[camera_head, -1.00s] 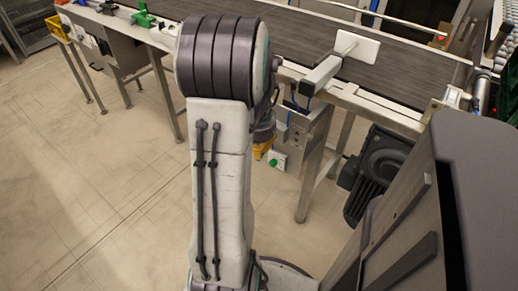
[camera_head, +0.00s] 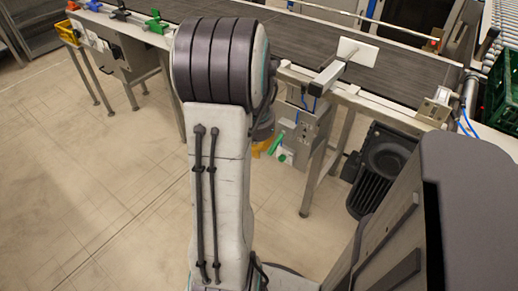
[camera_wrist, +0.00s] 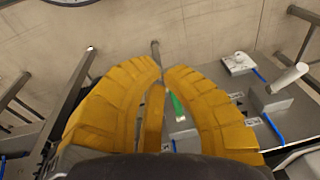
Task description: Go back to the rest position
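In the head view my gripper is mostly hidden behind my arm, and only a bit of yellow (camera_head: 262,147) shows beside the control box. My arm stands upright in the middle of the head view, its upper joint in front of the conveyor. A green part (camera_wrist: 178,106) shows just beyond the right finger in the wrist view. Green also shows by the grey control box (camera_head: 298,133) in the head view.
The conveyor belt (camera_head: 300,45) runs across the back on metal legs. A dark motor (camera_head: 382,168) hangs under it at right. A green crate (camera_head: 500,95) stands at the far right by rollers. The floor (camera_head: 110,190) at left is clear.

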